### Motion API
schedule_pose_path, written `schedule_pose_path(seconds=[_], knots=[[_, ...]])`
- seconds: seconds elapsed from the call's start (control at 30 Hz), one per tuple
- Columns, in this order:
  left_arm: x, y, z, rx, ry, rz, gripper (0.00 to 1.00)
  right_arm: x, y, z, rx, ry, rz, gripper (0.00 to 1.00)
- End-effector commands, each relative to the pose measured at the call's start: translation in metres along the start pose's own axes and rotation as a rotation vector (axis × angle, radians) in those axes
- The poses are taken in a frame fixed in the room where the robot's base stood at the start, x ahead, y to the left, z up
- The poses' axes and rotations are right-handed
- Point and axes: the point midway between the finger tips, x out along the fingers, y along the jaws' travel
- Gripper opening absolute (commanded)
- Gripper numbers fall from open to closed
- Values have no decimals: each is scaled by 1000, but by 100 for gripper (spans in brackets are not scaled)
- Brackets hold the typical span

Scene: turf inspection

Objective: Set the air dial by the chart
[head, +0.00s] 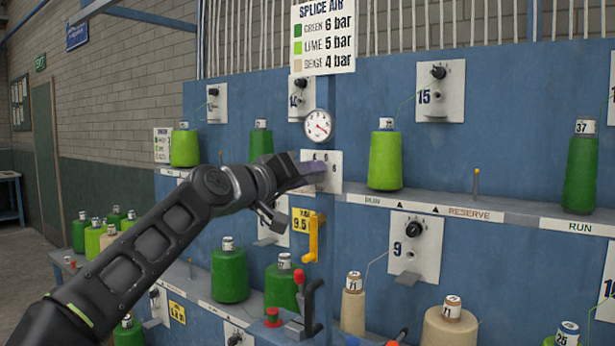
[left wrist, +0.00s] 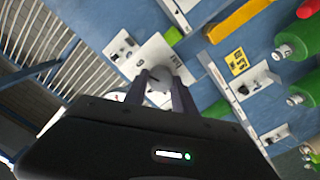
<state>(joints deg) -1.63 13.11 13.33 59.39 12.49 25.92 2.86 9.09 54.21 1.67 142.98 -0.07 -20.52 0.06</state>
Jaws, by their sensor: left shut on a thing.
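The chart (head: 323,38), a white sign headed SPLICE, pairs green with 6 bar, lime with 5 bar and beige with 4 bar. Below it a round white gauge (head: 318,125) has a red needle; its reading is too small to tell. Under the gauge is a white dial plate (head: 334,160), which also shows in the left wrist view (left wrist: 172,62). My left gripper (head: 313,168) is at this plate, shut on the dial. In the left wrist view its two fingers straddle the dial (left wrist: 158,92). The arm hides most of the dial in the head view. My right gripper is out of view.
A lime cone (head: 386,160) stands on the shelf right of the plate, and another lime cone (head: 184,148) and a green cone (head: 261,143) stand left. A yellow crank (head: 316,238) hangs just below. A red-knobbed device (head: 298,318) sits on the lower shelf.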

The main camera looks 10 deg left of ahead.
Motion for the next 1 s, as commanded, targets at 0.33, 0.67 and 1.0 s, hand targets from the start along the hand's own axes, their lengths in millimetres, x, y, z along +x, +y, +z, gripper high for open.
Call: schedule_pose_path(seconds=[0.33, 0.67, 1.0], knots=[[1, -2, 3, 1, -7, -2, 40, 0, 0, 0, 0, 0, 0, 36], [0, -1, 1, 0, -2, -1, 53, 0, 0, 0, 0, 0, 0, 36], [-23, -2, 2, 0, 2, 0, 53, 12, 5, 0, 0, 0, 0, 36]])
